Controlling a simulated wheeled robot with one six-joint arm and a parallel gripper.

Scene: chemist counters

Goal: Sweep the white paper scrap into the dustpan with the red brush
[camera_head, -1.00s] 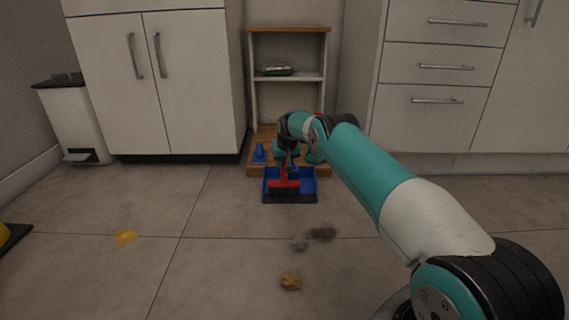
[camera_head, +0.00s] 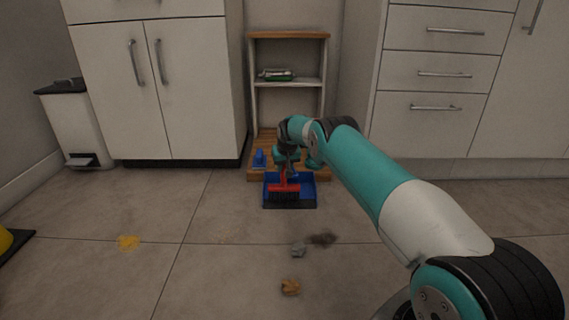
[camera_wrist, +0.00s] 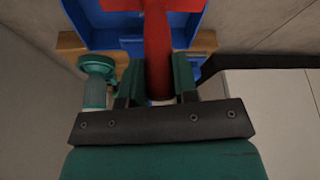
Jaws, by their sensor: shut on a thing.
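My gripper (camera_head: 287,168) is shut on the handle of the red brush (camera_head: 284,187); the handle also shows between the fingers in the wrist view (camera_wrist: 157,50). The brush head, with dark bristles, is over the blue dustpan (camera_head: 307,190); whether the bristles touch it I cannot tell. The dustpan sits on the floor before the shelf, its dark front lip toward me. It fills the top of the wrist view (camera_wrist: 75,22). I see no clearly white paper scrap. Part of the pan is hidden behind the brush.
A greyish crumpled bit (camera_head: 298,249), a brown crumpled bit (camera_head: 290,287), a dark stain (camera_head: 323,240) and a yellow stain (camera_head: 128,242) are on the tiles. A wooden shelf (camera_head: 288,35) stands behind, with a blue object (camera_head: 259,158) on its base. Cabinets flank it.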

